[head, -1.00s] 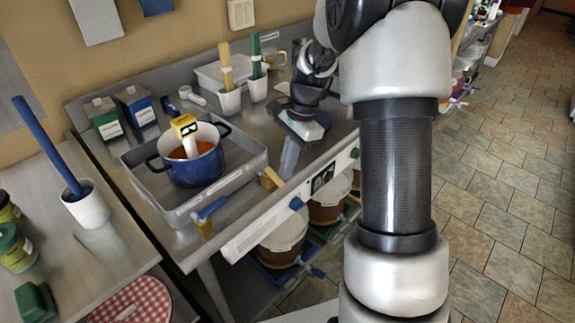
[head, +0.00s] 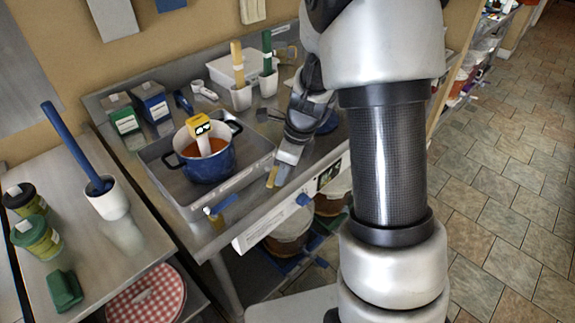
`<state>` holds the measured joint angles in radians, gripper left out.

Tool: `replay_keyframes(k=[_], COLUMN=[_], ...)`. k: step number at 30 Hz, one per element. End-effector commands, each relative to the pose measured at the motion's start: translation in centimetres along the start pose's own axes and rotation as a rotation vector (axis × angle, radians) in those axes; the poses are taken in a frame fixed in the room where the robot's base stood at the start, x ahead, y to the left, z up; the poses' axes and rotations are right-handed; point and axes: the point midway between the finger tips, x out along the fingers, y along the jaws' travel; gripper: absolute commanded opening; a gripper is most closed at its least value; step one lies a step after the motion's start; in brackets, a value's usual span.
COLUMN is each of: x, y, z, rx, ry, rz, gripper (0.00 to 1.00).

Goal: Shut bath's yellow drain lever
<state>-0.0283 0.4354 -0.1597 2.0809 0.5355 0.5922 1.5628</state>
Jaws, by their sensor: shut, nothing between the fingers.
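The bath is a shallow metal tray (head: 172,198) on the steel bench, with a blue pot (head: 208,165) standing in it. A blue lever (head: 222,205) sits on a yellowish fitting at the front left corner. The lever's exact angle is hard to make out.
The pot holds orange liquid and a yellow-headed device (head: 201,126). Cups (head: 241,97) with yellow and green handles stand behind. A side table at left holds a white cup (head: 108,201) and jars (head: 37,237). Buckets (head: 290,235) stand under the bench front.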

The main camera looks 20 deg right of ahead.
Motion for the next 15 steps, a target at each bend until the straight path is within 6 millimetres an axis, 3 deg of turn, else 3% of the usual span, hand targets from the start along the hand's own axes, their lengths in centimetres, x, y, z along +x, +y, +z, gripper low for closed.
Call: replay_keyframes(k=[15], x=[0.2], y=[0.9], z=[2.2], rx=[0.4], ry=[0.001], rz=[-0.1], gripper=[0.0])
